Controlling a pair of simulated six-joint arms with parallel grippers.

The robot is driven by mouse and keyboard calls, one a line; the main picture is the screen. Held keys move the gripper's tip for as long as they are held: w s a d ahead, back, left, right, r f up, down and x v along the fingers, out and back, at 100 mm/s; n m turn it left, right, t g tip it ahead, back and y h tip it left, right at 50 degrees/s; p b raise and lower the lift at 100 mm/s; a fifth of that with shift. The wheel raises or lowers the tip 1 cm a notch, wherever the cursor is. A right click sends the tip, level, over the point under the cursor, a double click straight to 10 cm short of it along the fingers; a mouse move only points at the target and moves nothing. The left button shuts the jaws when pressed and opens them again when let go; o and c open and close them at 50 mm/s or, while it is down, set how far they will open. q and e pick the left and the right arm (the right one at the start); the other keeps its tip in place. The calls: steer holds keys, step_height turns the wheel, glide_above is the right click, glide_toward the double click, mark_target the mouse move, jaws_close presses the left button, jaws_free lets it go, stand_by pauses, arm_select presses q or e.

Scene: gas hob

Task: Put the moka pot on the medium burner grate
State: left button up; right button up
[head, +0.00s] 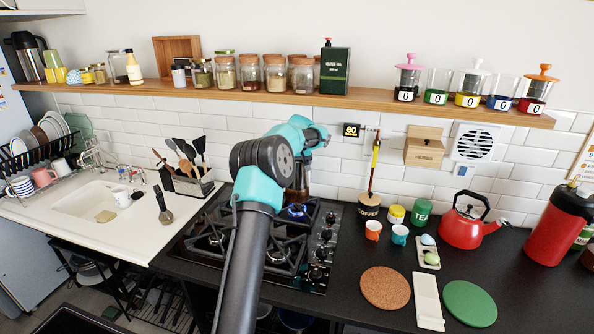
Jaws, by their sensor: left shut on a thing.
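The moka pot (300,188) shows as a dark, brownish metal body, partly hidden behind my left arm. My left gripper (304,160) is shut on it, with the fingers mostly hidden by the teal wrist. The pot is upright over the back right part of the gas hob (318,262), just above a lit burner with a blue flame (297,211). I cannot tell whether its base touches the grate. Black grates (283,250) show at the front right and left of the hob. My right gripper is not in view.
A utensil holder (187,182) and sink (95,200) are left. A shelf of jars (250,74) runs above.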

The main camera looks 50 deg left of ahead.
arm_select(q)
steer(key=shift+w+r, duration=0.1)
steer(key=shift+w+a, duration=0.1)
steer(key=shift+a, duration=0.1)
steer(key=shift+f, duration=1.9)
steer(key=o, duration=1.4)
steer(key=shift+f, duration=0.1)
steer(key=shift+o, duration=0.2)
steer(key=v, duration=0.7)
steer(key=shift+r, duration=0.35)
steer(key=shift+d, duration=0.15)
